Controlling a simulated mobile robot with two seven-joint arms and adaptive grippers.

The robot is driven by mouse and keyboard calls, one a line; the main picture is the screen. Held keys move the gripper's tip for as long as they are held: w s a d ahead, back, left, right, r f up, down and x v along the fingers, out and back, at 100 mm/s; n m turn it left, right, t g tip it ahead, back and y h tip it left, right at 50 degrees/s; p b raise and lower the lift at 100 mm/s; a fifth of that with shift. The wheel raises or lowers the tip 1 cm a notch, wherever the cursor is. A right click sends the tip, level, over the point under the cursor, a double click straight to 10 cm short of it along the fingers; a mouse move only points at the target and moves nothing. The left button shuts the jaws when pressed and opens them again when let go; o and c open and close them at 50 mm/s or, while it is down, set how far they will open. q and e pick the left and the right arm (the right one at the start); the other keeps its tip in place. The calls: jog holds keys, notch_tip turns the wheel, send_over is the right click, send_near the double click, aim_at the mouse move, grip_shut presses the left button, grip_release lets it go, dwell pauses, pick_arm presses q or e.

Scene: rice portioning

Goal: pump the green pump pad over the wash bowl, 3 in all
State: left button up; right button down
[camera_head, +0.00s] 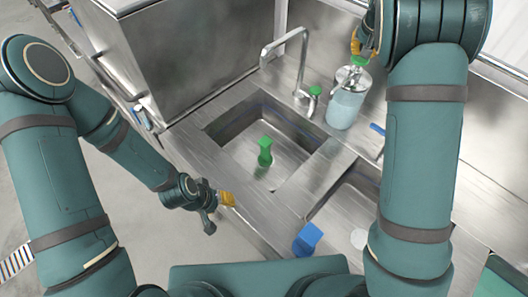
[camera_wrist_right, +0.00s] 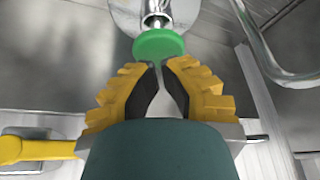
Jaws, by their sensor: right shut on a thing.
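The green pump pad (camera_head: 360,60) tops a clear bottle (camera_head: 343,107) of pale blue liquid behind the sinks. In the right wrist view the green pad (camera_wrist_right: 158,44) is a round disc on a metal stem. My right gripper (camera_head: 366,46) is at the pad, and its yellow fingertips (camera_wrist_right: 161,66) are drawn together on the pad's near edge. No separate wash bowl is clear; the left steel sink basin (camera_head: 225,122) lies left of the bottle. My left gripper (camera_head: 228,199) hangs low near the counter's front edge, away from the pump; its jaw opening is too small to judge.
A steel tap (camera_head: 298,62) with a green knob (camera_head: 314,90) stands left of the bottle. A green upright object (camera_head: 265,151) stands in the left basin. A blue object (camera_head: 308,238) and a second basin (camera_head: 347,207) are at front right. A tall steel box (camera_head: 185,60) stands at back left.

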aim_at(360, 60)
jog(key=shift+s+f+b, duration=0.1)
jog(key=shift+f+b, duration=1.05)
jog(key=shift+f, duration=0.85)
jog(key=shift+a, duration=0.1)
jog(key=shift+r+p, duration=1.15)
jog(key=shift+r, duration=0.2)
jog(key=shift+r+p, duration=0.35)
jog(key=shift+r, duration=0.85)
notch_tip(360, 60, up, 6)
